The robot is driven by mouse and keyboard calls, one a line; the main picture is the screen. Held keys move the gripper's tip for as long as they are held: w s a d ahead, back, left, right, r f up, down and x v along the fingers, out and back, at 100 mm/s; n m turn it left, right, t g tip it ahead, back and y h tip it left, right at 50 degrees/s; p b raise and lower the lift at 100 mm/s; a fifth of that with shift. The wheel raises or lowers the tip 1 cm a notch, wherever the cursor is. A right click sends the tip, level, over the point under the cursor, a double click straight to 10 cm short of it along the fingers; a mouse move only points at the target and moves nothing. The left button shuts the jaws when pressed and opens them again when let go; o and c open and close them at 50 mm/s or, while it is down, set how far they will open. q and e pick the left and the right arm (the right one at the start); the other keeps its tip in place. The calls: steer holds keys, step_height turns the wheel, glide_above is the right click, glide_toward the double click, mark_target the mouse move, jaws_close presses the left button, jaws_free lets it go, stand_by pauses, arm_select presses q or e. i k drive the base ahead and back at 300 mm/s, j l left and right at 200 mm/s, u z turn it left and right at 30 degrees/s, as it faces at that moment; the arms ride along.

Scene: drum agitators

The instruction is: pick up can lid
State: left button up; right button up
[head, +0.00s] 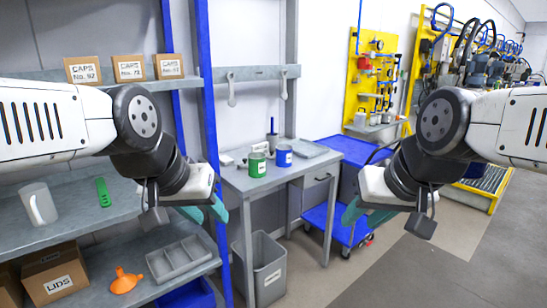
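No loose can lid can be made out. A cardboard box labelled LIDS (57,284) stands on the lower left shelf; its contents are hidden. A green can (257,166) and a blue can (284,158) stand upright on the grey table (262,186); I cannot tell whether either has a lid on. My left gripper (205,213) has teal fingers apart and empty, in front of the shelf's blue post. My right gripper (364,215) also has teal fingers apart and empty, in front of the blue cart. Both are held in the air, apart from the cans.
The left shelf (80,237) carries a white jug (38,204), a green tool (103,192), a grey divided tray (180,257) and an orange funnel (125,281). Floor at right front is clear.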

mark_target(271, 156)
steer(key=i+z, duration=0.15)
steer(key=i, duration=0.4)
steer(key=i+j+z, duration=0.15)
steer(key=i, duration=0.35)
steer(key=i+j+z, duration=0.15)
steer(key=i, duration=0.35)
steer(key=i+j+z, duration=0.15)
steer(key=i, duration=0.4)
